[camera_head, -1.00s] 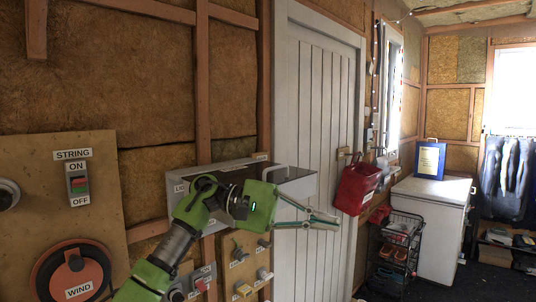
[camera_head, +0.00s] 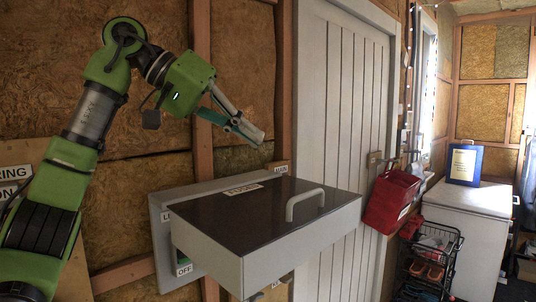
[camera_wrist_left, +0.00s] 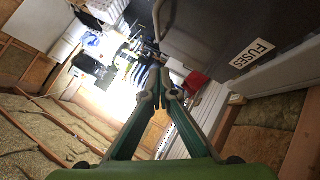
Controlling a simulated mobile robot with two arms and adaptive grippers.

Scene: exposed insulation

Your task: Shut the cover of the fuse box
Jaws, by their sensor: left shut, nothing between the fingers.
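The fuse box (camera_head: 160,222) is fixed to the wall left of the door. Its cover (camera_head: 250,215) stands raised, jutting out from the wall with the dark face up. A pale handle (camera_head: 305,203) and a FUSES label are on that face. In the left wrist view the dark cover (camera_wrist_left: 215,25) fills the upper right, with the label readable. My left gripper (camera_head: 258,138) is above the cover, apart from it, shut and empty, pointing down to the right. Its closed fingertips also show in the left wrist view (camera_wrist_left: 165,88). My right gripper is not seen.
A white door (camera_head: 345,120) is right behind the box. A red container (camera_head: 390,200) hangs beside it. A wire rack (camera_head: 428,255) and a white chest (camera_head: 465,230) stand farther right. An OFF switch shows below the cover at left.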

